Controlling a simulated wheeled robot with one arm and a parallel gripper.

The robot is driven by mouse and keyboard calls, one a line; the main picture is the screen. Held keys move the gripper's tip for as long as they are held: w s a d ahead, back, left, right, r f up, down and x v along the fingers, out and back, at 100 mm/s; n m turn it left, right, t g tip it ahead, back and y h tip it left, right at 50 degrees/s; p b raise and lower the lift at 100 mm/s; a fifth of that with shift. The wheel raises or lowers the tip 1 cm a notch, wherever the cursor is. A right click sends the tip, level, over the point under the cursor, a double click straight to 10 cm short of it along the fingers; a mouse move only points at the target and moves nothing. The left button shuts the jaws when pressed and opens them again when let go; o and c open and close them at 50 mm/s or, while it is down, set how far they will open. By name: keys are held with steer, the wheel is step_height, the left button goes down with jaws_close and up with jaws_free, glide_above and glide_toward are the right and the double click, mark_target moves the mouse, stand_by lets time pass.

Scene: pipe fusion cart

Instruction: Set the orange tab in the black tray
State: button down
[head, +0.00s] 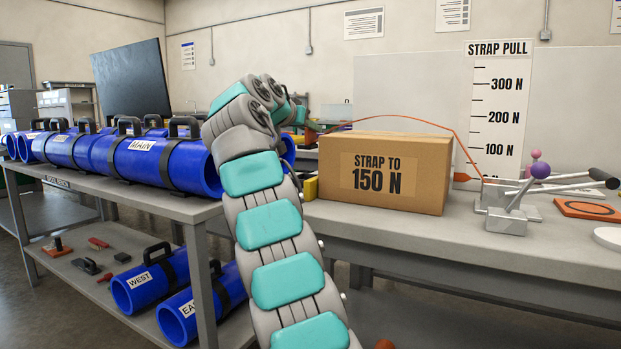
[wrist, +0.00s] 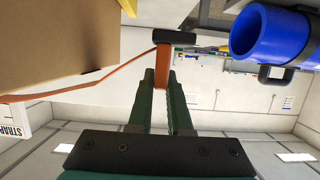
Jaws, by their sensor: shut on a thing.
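In the wrist view, my gripper (wrist: 161,82) has its two dark green fingers closed on an orange tab (wrist: 163,55). A black bar-shaped piece (wrist: 175,37) shows just past the tab; I cannot tell whether they touch. An orange strap (wrist: 80,83) runs from near the tab leftward past the cardboard box. In the head view, the strap (head: 400,117) arches over the box towards the tension stand, and my arm hides most of the fingers. I cannot make out a black tray for certain in either view.
The cardboard box (head: 385,173), marked "STRAP TO 150 N", stands on the grey bench. Blue pipes (head: 160,160) lie on the cart at left.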

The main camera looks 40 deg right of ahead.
mark_target(306, 146)
step_height(306, 146, down, 4)
steer(key=shift+s+a+f+b, duration=0.1)
steer(key=shift+b, duration=0.85)
steer(key=shift+f, duration=0.5)
steer(key=shift+f+b, duration=0.45)
steer(key=shift+f, duration=1.4)
steer(key=c, duration=0.8)
jaws_free()
steer(key=shift+f, duration=0.1)
steer(key=shift+c, duration=0.2)
steer(key=v, duration=1.2)
